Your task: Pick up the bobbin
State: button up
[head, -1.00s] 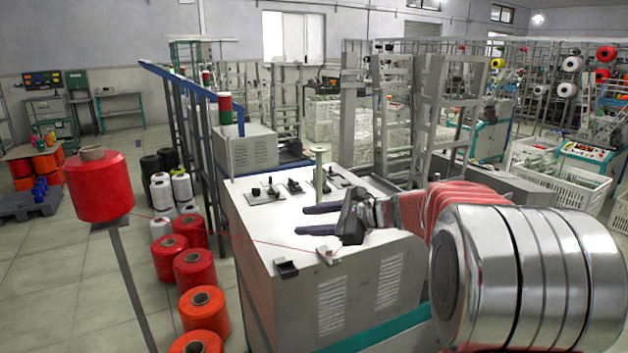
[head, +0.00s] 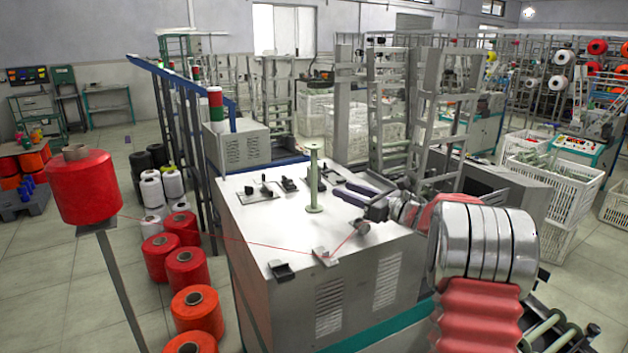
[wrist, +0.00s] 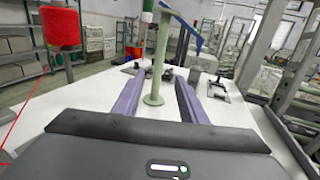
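The bobbin (head: 314,182), a pale green spool with a thin stem and round flanges, stands upright on the white machine top (head: 245,222). My gripper (head: 345,188) is open and empty, low over the machine top just right of the bobbin, its dark purple fingers pointing at it. In the wrist view the bobbin (wrist: 157,60) stands upright between the two finger lines of my gripper (wrist: 159,78), with a gap on each side. I cannot tell whether it is within the fingertips or just beyond them.
A red thread runs from the red cone (head: 84,187) on a post to a small metal guide (head: 324,256) on the machine top. Red and orange cones (head: 187,268) stand on the floor at left.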

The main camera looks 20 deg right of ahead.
aim_at(316, 181)
jog(key=x, duration=0.8)
jog(key=shift+w+a, duration=0.15)
jog(key=shift+w, duration=0.05)
jog(key=shift+w, duration=0.1)
jog(key=shift+x, duration=2.55)
jog(key=shift+a+f, duration=0.1)
jog(key=shift+f, duration=0.1)
jog(key=shift+c, duration=0.3)
grip_shut()
